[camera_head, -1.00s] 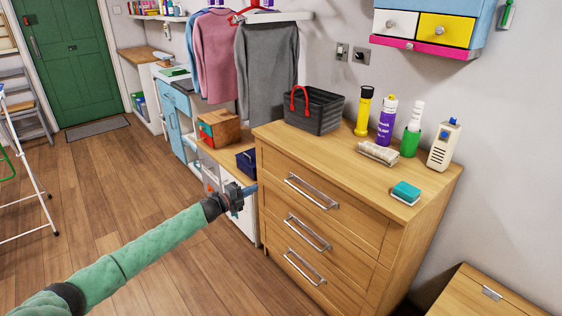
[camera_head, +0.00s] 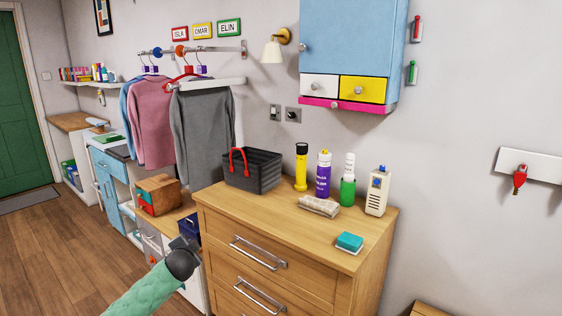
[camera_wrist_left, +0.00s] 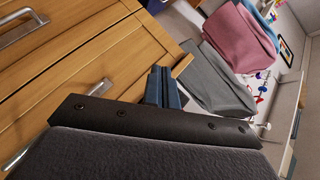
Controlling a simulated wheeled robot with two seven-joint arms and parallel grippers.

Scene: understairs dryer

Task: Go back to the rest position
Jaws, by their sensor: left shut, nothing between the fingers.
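My left gripper (camera_head: 186,243) is low in the head view, at the left side of the wooden chest of drawers (camera_head: 330,272). The chest's drawer fronts (camera_wrist_left: 75,60) fill the left of that view. I cannot tell whether the gripper touches the chest. My right gripper is not in view.
On the chest stand a black basket (camera_head: 252,172), a yellow torch (camera_head: 301,168), bottles, a sponge (camera_head: 350,241) and a beige device (camera_head: 377,190). A blue wall cabinet (camera_head: 350,45) hangs above. Shirts (camera_head: 203,135) hang behind. Floor (camera_head: 60,260) is clear at left.

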